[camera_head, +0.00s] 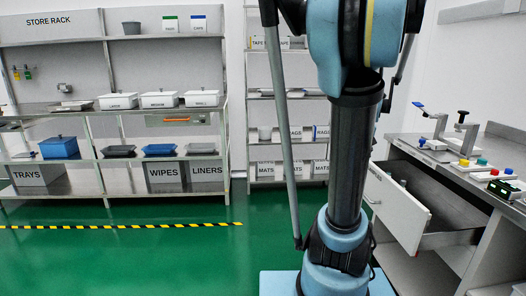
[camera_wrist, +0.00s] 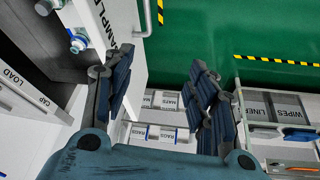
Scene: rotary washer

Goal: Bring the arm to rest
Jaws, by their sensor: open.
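My gripper (camera_wrist: 160,72) is open in the wrist view, with its two dark fingers spread apart. Nothing shows between the fingers except the distant shelves and floor. In the head view my arm rises in front of the right-hand side of the scene, and the gripper itself is out of that picture.
An open drawer (camera_head: 398,208) juts from the right workbench (camera_head: 404,142), close to my arm. White panels lettered LOAD (camera_wrist: 14,78) and SAMPLE (camera_wrist: 124,30) lie left of the fingers. The store rack (camera_head: 113,105) stands far left; green floor (camera_head: 150,258) before it is clear.

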